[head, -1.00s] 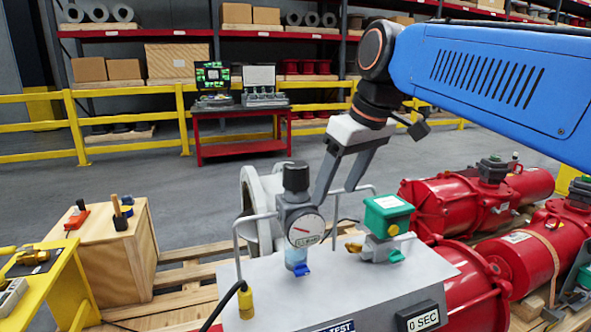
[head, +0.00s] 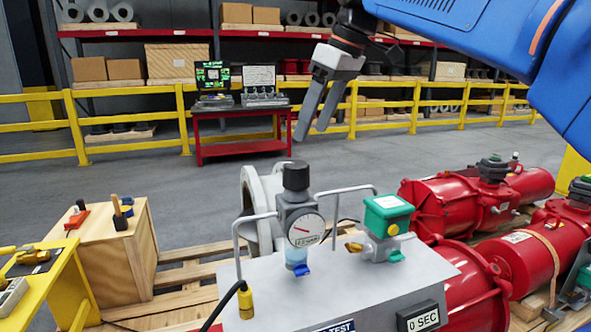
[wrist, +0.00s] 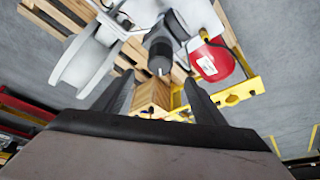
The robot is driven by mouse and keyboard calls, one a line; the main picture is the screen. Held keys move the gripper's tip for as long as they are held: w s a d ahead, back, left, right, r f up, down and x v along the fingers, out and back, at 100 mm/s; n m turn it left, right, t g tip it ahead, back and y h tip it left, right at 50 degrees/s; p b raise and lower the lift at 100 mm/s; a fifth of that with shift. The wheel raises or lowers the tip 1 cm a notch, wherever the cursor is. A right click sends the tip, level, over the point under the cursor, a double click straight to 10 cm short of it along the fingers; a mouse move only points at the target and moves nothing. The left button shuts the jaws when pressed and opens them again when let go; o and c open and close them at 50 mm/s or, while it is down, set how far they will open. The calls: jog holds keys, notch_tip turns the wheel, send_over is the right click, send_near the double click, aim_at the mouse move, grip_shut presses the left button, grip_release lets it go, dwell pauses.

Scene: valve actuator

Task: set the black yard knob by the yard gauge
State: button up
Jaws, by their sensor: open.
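The black yard knob (head: 296,176) stands upright on top of the regulator in the head view. The yard gauge (head: 306,230) is the round white dial with a red needle just below it on the regulator body. My gripper (head: 308,136) is open and empty, its fingers pointing down, above the knob and apart from it. In the wrist view the dark knob (wrist: 160,58) shows beyond and between my fingertips (wrist: 160,84), with nothing held. The gauge face cannot be made out in the wrist view.
The regulator stands on a grey test box (head: 350,285) with metal pipe loops close on both sides. A green-topped valve box (head: 388,207) is to the right. Red actuators (head: 450,205) lie further right. A wooden crate (head: 105,250) stands left. The space above the knob is clear.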

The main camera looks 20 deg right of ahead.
aim_at(298, 164)
jog(key=x, duration=1.2)
jog(key=shift+s+d, duration=0.1)
jog(key=c, duration=1.1)
